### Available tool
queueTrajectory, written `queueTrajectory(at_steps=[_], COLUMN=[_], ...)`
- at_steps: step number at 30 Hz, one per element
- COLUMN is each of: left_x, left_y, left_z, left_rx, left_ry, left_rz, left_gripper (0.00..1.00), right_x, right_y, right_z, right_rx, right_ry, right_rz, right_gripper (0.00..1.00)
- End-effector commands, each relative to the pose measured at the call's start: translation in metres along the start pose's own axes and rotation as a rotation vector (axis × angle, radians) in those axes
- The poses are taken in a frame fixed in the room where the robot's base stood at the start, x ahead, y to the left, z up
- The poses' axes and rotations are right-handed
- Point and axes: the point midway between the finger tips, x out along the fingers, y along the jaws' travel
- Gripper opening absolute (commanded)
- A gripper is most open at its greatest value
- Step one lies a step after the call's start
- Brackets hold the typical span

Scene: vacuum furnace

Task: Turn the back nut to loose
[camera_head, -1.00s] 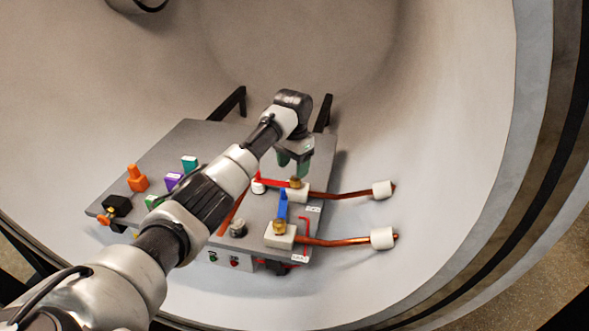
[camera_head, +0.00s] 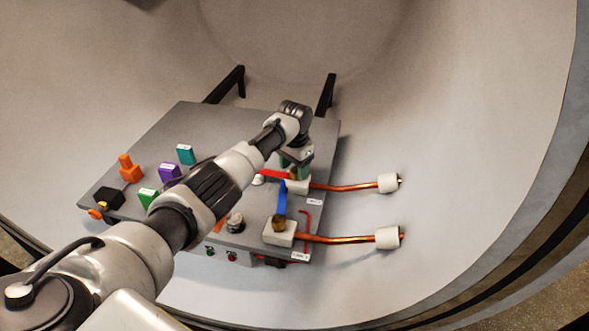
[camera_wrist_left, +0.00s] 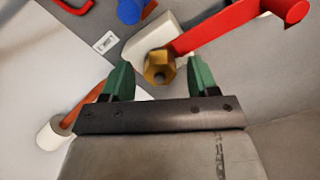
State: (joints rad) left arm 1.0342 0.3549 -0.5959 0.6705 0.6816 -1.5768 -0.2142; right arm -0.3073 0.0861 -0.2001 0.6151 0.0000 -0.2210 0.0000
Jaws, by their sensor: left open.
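The back nut (camera_wrist_left: 159,68) is a brass hex nut on a white block, beside a red lever (camera_wrist_left: 235,28). In the head view my left gripper (camera_head: 297,168) is over the back white block (camera_head: 297,187) and mostly hides this nut. In the left wrist view, the open green fingers of my left gripper (camera_wrist_left: 158,72) stand on either side of the nut, with gaps visible. I cannot tell whether the fingertips are level with it. The front brass nut (camera_head: 279,222) sits on the front white block, by a blue lever (camera_head: 282,197). My right gripper is not in view.
Two copper rods (camera_head: 340,188) with white end caps (camera_head: 388,183) extend right from the blocks. Orange, purple, teal and green parts stand on the grey plate (camera_head: 150,135) at left. The curved chamber wall (camera_head: 470,110) surrounds it.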

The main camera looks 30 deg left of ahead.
Motion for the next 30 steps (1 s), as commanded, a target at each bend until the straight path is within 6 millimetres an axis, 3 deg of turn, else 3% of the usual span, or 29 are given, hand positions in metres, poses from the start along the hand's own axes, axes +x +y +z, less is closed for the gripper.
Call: queueTrajectory(at_steps=[5,14,23,30], left_x=[0.0135,0.0151,0.0147,0.0138], left_y=[0.0001,0.0001,-0.0001,0.0003], left_z=[0.0002,0.0,0.0,-0.0001], left_rx=[0.001,0.001,0.001,-0.017], left_ry=[-0.001,0.0,0.0,0.001], left_rz=[0.0,-0.001,-0.001,0.0], left_gripper=[0.6,0.58,0.12,0.1], right_x=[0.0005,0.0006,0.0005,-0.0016], right_y=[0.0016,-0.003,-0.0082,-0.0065], right_z=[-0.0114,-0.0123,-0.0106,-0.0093], right_rx=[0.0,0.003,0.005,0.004], right_ry=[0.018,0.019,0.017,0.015], right_rz=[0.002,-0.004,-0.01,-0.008], right_gripper=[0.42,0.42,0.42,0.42])
